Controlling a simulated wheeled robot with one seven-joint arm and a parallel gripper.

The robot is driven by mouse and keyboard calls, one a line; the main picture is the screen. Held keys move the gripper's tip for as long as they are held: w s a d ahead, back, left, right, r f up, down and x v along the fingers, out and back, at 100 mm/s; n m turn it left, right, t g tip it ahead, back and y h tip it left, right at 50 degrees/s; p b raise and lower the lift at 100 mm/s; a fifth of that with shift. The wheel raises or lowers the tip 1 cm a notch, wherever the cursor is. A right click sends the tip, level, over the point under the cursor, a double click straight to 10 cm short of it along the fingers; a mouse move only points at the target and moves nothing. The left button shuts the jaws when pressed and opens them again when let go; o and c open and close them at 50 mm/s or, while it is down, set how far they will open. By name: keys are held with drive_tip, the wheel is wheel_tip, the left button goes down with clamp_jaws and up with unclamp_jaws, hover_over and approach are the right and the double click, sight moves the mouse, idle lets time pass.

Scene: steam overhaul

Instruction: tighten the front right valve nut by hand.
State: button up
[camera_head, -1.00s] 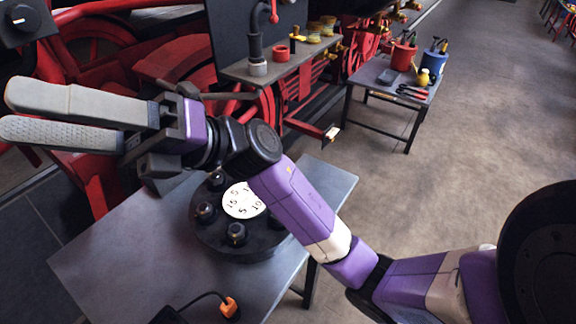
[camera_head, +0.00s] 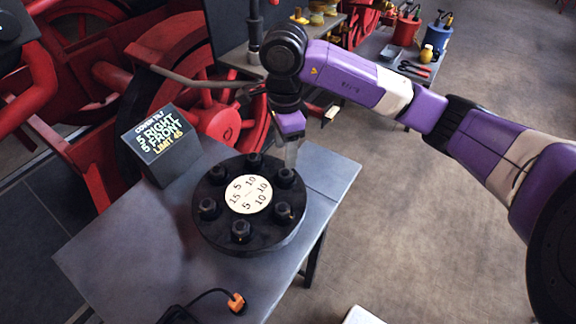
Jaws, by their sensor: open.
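A round black valve cover (camera_head: 222,238) lies on the grey table, with several black nuts around its rim. A cream disc (camera_head: 248,194) with numbers 5, 10 and 15 is at its centre. Toward the front are a right nut (camera_head: 284,213), a middle nut (camera_head: 241,231) and a left nut (camera_head: 208,208). The back right nut (camera_head: 286,178) is just under my gripper (camera_head: 291,166). My gripper points down, open and empty, its fingers seen nearly edge-on; I cannot tell whether they touch that nut. A black display (camera_head: 162,146) reads "COVER TILT, 5 RIGHT, 5 FRONT, LIMIT 45".
The grey table (camera_head: 120,250) is clear at front left, apart from a cable with an orange end (camera_head: 236,302). Red locomotive wheels and rods (camera_head: 200,60) stand close behind. A second table (camera_head: 385,50) with cups and tools is at the back right.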

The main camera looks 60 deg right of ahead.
sight(286, 172)
drive_tip(key=shift+s+f+p, duration=0.1)
drive_tip(key=shift+f+p, duration=0.75)
drive_tip(key=shift+f, duration=3.05)
clamp_jaws()
